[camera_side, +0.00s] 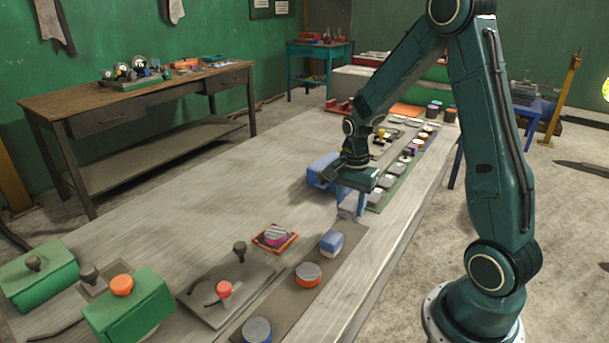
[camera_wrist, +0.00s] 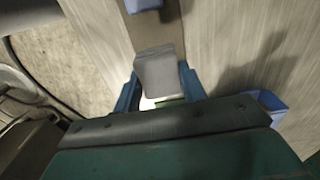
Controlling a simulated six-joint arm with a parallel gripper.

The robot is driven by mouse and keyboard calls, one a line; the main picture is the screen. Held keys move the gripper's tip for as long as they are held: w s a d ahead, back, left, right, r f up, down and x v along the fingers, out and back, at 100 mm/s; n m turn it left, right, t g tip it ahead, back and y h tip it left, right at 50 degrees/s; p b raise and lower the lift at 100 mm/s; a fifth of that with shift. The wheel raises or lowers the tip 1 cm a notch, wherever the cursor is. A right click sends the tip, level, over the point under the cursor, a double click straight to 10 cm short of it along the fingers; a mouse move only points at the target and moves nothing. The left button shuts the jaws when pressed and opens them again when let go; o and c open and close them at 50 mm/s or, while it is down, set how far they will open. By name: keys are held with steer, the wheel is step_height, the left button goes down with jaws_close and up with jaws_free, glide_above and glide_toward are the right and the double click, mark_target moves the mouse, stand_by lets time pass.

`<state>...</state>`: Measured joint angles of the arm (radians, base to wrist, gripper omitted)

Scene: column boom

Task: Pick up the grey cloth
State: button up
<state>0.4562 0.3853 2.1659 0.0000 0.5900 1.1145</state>
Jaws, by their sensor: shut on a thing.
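The grey cloth (camera_side: 349,208) is a small, folded, block-like piece at the far end of the brown strip on the bench. In the wrist view the cloth (camera_wrist: 160,76) sits between the two blue fingers. My gripper (camera_side: 351,200) points down and is shut on it; its fingers (camera_wrist: 160,90) also show in the wrist view, one on each side of the cloth. I cannot tell whether the cloth touches the strip or is just above it.
A blue bin (camera_side: 321,168) stands just left of my gripper, also at right in the wrist view (camera_wrist: 268,106). A blue-and-white block (camera_side: 331,243) and an orange-rimmed tin (camera_side: 308,275) stand on the brown strip (camera_side: 287,305). The bench's left middle (camera_side: 215,215) is clear.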

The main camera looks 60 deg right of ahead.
mark_target(350, 203)
step_height(350, 203, up, 14)
steer(key=shift+r, duration=0.25)
steer(key=shift+o, duration=0.5)
stand_by(0.3)
